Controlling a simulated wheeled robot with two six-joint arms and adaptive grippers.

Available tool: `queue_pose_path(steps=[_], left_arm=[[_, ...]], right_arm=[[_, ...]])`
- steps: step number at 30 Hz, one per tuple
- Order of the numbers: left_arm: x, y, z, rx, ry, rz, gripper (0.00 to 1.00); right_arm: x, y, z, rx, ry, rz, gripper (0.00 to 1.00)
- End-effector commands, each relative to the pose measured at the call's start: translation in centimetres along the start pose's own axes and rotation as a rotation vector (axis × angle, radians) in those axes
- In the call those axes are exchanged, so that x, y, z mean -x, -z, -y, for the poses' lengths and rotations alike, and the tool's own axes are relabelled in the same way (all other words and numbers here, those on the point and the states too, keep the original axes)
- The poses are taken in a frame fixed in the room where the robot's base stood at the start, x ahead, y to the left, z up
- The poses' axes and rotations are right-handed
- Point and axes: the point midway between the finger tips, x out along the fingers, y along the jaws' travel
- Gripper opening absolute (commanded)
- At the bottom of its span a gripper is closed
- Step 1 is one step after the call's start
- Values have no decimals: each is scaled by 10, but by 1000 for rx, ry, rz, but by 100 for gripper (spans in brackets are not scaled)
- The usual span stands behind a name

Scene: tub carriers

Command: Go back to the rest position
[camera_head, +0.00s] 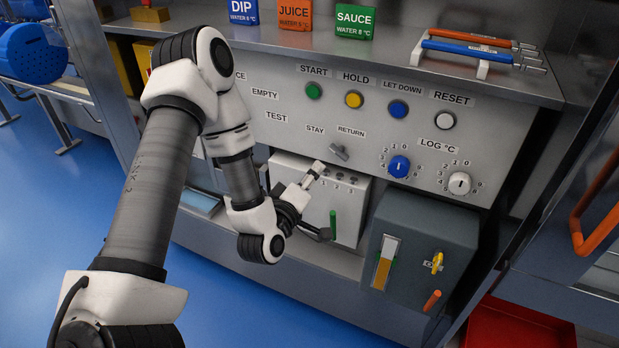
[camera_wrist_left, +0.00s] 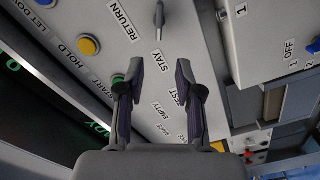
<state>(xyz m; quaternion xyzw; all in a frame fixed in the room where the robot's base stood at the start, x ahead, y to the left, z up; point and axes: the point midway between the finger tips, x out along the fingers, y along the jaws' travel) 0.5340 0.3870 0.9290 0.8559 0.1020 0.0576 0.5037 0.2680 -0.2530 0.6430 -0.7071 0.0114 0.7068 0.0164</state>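The STAY/RETURN lever (camera_head: 338,152) is just above the gripper in the head view. In the left wrist view the lever (camera_wrist_left: 159,14) lies beyond the fingertips, clear of them. My right gripper is in neither view.
The panel (camera_head: 290,122) carries buttons and a blue knob (camera_head: 399,166). The numbered box (camera_head: 346,199) and a dark box (camera_head: 425,236) with a yellow valve jut out below. Blue and orange handles (camera_head: 471,48) lie on the shelf. Blue floor (camera_head: 230,300) is open at lower left.

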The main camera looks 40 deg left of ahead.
Motion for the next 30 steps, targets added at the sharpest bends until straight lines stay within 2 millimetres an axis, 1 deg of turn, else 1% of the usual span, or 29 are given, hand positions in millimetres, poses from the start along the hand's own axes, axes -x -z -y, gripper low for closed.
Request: queue_pose_path(steps=[1,5,19,21,23,26,27,29,30], left_arm=[[7,0,1,0,3,1,35],[14,0,0,0,1,0,35],[14,0,0,0,0,0,35],[16,-4,5,-6,11,9,35],[21,-18,12,-31,26,50,35],[38,-70,32,-121,70,197,35],[49,-95,48,-172,120,283,35],[73,-133,77,-277,212,434,35],[94,-156,98,-361,280,545,35]], right_arm=[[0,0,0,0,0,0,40],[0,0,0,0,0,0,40],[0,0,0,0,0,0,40],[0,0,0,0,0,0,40],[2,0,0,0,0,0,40],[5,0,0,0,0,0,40],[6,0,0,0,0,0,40],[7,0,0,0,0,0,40],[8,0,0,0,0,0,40]])
